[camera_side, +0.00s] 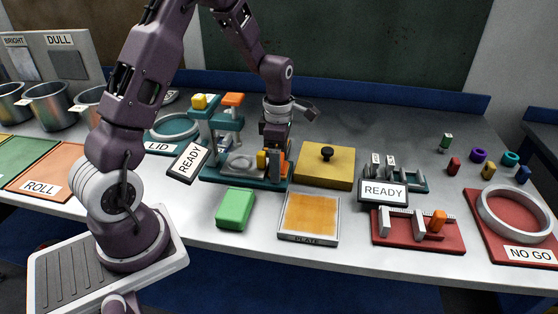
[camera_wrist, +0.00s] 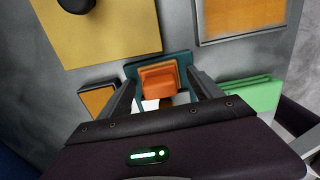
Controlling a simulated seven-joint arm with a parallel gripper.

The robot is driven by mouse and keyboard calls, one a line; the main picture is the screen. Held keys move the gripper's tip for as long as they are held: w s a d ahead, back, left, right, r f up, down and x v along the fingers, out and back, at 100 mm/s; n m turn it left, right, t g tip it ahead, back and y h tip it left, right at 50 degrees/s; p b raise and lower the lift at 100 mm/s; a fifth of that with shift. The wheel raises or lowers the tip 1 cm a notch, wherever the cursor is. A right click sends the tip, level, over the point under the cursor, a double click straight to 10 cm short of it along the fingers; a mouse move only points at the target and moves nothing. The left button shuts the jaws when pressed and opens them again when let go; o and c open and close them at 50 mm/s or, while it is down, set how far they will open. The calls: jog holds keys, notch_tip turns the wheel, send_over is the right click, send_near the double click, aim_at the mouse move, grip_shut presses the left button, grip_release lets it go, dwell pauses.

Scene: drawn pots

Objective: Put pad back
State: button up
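My gripper (camera_side: 270,160) is low at the right end of a teal stand (camera_side: 240,182). In the wrist view its two fingers (camera_wrist: 161,90) are apart. An orange block (camera_wrist: 160,84) lies between them, with teal showing on both sides, so the gripper looks open around it. The block's orange side also shows beside the fingers in the side view (camera_side: 284,168). A green block (camera_side: 235,208) lies flat on the table in front of the stand; it is at the right in the wrist view (camera_wrist: 252,95). No label tells which item is the pad.
A yellow box with a black knob (camera_side: 325,165) is right of the stand. A framed orange plate (camera_side: 310,216) lies in front. A red fixture (camera_side: 400,228) and NO GO tray (camera_side: 480,215) are right.

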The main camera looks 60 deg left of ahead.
notch_tip(320, 180, up, 12)
jog(key=s+d+r+m+t, duration=0.2)
jog(key=s+d+r+m, duration=0.3)
jog(key=r+m, duration=0.1)
jog(key=s+d+r+m+t, duration=0.1)
jog(key=s+d+m, duration=0.3)
jog(key=s+m, duration=0.4)
jog(key=s+d+r+m+t, duration=0.1)
jog(key=s+d+m, duration=0.3)
jog(key=s+m, duration=0.5)
jog(key=m+t, duration=0.1)
jog(key=m, duration=0.3)
jog(key=shift+r+t, duration=0.3)
